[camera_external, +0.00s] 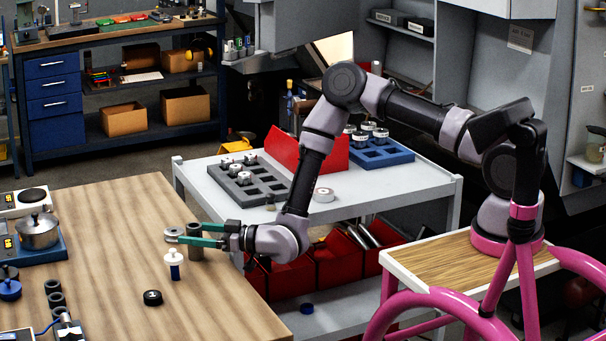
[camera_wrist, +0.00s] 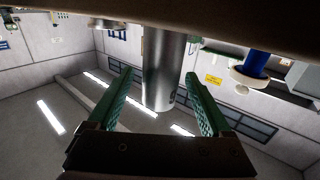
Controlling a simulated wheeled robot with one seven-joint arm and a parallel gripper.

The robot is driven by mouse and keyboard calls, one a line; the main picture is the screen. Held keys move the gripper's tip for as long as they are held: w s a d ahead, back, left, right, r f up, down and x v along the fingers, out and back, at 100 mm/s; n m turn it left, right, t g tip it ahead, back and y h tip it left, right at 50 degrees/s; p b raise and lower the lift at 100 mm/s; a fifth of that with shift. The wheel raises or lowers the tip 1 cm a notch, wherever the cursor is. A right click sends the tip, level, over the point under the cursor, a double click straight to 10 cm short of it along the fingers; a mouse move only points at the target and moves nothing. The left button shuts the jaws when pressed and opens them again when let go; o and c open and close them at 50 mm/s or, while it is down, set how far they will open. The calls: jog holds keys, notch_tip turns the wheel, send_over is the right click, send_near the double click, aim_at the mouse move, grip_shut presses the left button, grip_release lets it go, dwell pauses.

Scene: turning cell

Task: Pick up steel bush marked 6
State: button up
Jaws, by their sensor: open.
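A grey steel bush (camera_external: 195,252) stands upright on the wooden bench in the external view. In the wrist view the steel bush (camera_wrist: 163,65) is a smooth cylinder between the two green fingers, with a gap showing on both sides. A small dark mark shows near its end, but I cannot read it. In the wrist view my gripper (camera_wrist: 160,95) is open and holds nothing.
A white and blue part (camera_external: 174,264) stands just in front of the fingers. A grey ring-shaped part (camera_external: 173,233) is by the fingertips. A black knob (camera_external: 152,297) lies nearer. The middle of the bench (camera_external: 110,235) is clear.

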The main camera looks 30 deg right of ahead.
grip_shut()
